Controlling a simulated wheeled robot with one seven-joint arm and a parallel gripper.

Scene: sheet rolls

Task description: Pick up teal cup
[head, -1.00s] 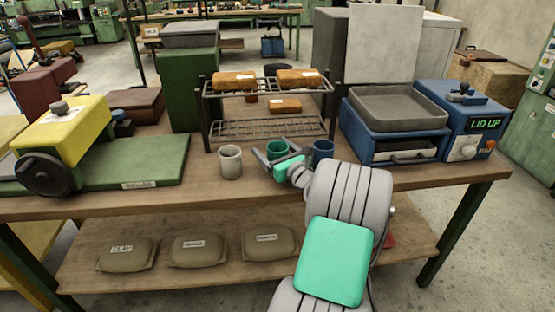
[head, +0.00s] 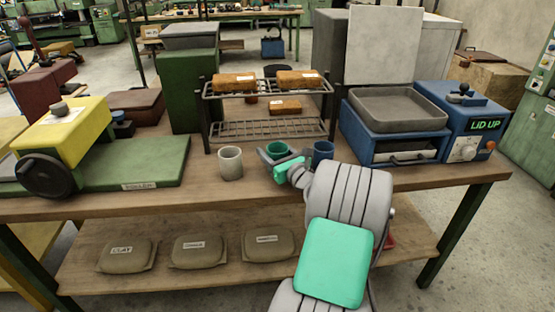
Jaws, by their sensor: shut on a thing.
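The teal cup (head: 276,149) stands upright on the wooden bench top, between a pale grey cup (head: 230,162) on its left and a dark blue cup (head: 322,152) on its right. My gripper (head: 277,157) reaches in from the front, with its fingers closed around the teal cup. The lower part of the teal cup is hidden behind my gripper. I cannot tell any gap between the cup and the bench.
A wire rack (head: 268,129) with several orange-brown blocks stands behind the cups. A blue machine with a grey tray (head: 398,107) is at right. A green board (head: 130,165) with a yellow machine (head: 68,126) is at left. The bench's front edge is clear at left.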

